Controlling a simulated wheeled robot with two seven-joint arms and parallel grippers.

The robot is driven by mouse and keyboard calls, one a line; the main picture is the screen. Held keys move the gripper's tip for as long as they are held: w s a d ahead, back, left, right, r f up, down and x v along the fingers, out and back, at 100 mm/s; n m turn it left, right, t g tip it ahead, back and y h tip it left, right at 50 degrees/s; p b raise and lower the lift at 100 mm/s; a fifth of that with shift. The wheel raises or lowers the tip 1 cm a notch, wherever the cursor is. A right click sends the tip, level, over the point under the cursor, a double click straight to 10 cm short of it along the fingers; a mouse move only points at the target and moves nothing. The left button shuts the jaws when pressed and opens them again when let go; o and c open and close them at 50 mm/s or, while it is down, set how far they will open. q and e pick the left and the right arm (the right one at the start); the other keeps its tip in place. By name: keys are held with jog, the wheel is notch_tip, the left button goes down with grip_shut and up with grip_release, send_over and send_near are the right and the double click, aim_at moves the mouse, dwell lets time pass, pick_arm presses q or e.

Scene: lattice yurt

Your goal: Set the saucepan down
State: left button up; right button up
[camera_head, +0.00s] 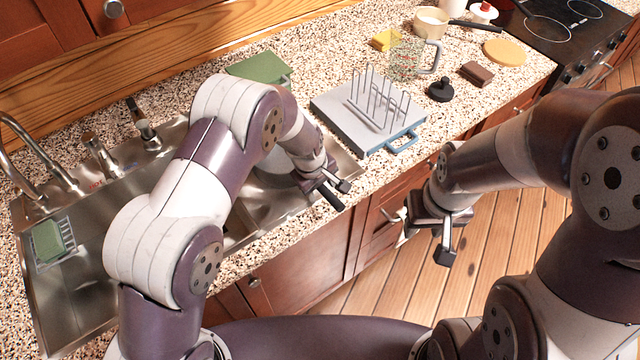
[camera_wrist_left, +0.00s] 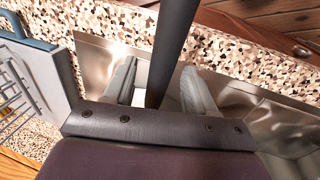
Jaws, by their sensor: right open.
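My left gripper (camera_head: 334,193) is over the front right part of the sink, near the counter edge. The handle seems to belong to a saucepan, whose pale grey body (camera_head: 272,178) shows partly behind my left arm in the head view. The arm hides most of it, so whether it touches the sink cannot be told. My right gripper (camera_head: 425,232) is open and empty, in front of the cabinets above the wooden floor.
A grey dish rack (camera_head: 335,108) with upright wires stands right of the sink. A cream pan (camera_head: 430,22) with a black handle, a glass jug (camera_head: 405,58), a black stopper-like object (camera_head: 440,90) and a brown block (camera_head: 477,73) stand further right. The stove (camera_head: 560,30) is beyond.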

pick_arm(q)
jog(key=shift+w, duration=0.1)
jog(key=shift+r, duration=0.35)
notch_tip(320, 180, up, 11)
jog(key=s+a+b, duration=0.2)
jog(key=s+a+m+y+b, duration=0.1)
jog(key=s+a+m, duration=0.6)
jog(key=s+a, duration=0.9)
jog(key=shift+s+a+m+y+b, duration=0.2)
jog(key=shift+s+m+y+b, duration=0.15)
jog(key=shift+s+b, duration=0.2)
